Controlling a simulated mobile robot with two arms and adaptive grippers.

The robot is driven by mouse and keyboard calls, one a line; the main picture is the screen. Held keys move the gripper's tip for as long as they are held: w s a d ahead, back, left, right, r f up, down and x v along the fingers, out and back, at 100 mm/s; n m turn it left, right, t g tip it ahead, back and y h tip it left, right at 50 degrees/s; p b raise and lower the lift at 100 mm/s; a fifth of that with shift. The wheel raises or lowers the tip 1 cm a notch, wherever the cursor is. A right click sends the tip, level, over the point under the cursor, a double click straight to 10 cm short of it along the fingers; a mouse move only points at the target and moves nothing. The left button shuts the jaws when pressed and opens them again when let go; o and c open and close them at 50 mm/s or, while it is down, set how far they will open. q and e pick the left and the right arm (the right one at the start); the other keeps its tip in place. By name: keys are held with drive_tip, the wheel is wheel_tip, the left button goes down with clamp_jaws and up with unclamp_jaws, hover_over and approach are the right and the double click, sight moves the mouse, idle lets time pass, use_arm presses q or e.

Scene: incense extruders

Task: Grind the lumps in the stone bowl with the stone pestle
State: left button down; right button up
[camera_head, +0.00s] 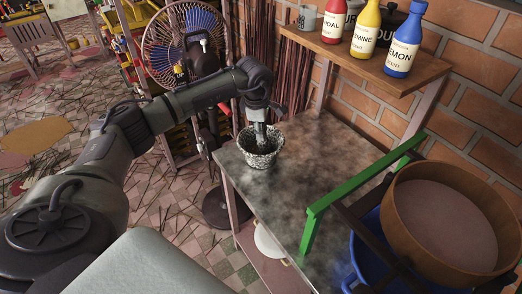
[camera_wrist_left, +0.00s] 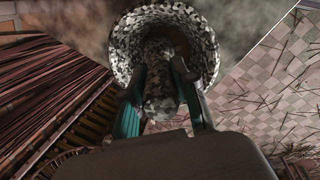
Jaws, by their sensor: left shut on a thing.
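The stone bowl (camera_head: 261,161), speckled black and white, stands upright near the left corner of the table. Its rim also shows in the left wrist view (camera_wrist_left: 204,40). The stone pestle (camera_wrist_left: 160,88), in the same speckled stone, sits between the fingers of my left gripper (camera_wrist_left: 163,100), which is shut on it. In the head view my left gripper (camera_head: 258,124) is above the bowl, and the pestle's lower end reaches into it. The inside of the bowl is dark, and I cannot make out the lumps. My right gripper is not in view.
The grey tabletop (camera_head: 308,165) is bare to the right of the bowl. A green frame (camera_head: 350,190) and a large brown sieve (camera_head: 400,215) stand at the right. A wooden shelf (camera_head: 345,50) with red, yellow and blue bottles is behind. A fan (camera_head: 165,50) stands left of the table.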

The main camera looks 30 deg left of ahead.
use_arm(q)
drive_tip(key=shift+w+a, duration=0.15)
drive_tip(key=shift+a, duration=0.25)
drive_tip(key=shift+s+d, duration=0.6)
drive_tip(key=shift+s, duration=0.2)
drive_tip(key=shift+w+b, duration=0.3)
drive_tip(key=shift+w, duration=0.25)
drive_tip(key=shift+w+a, duration=0.25)
drive_tip(key=shift+a, duration=0.35)
drive_tip(key=shift+s+d, duration=0.6)
drive_tip(key=shift+s, duration=0.2)
drive_tip(key=shift+w+a+b, duration=0.1)
drive_tip(key=shift+w+b, duration=0.25)
drive_tip(key=shift+w, duration=0.25)
drive_tip(key=shift+w+a, duration=0.2)
drive_tip(key=shift+a, duration=0.35)
drive_tip(key=shift+s+d+f, duration=0.1)
drive_tip(key=shift+s+d, duration=0.1)
drive_tip(key=shift+s, duration=1)
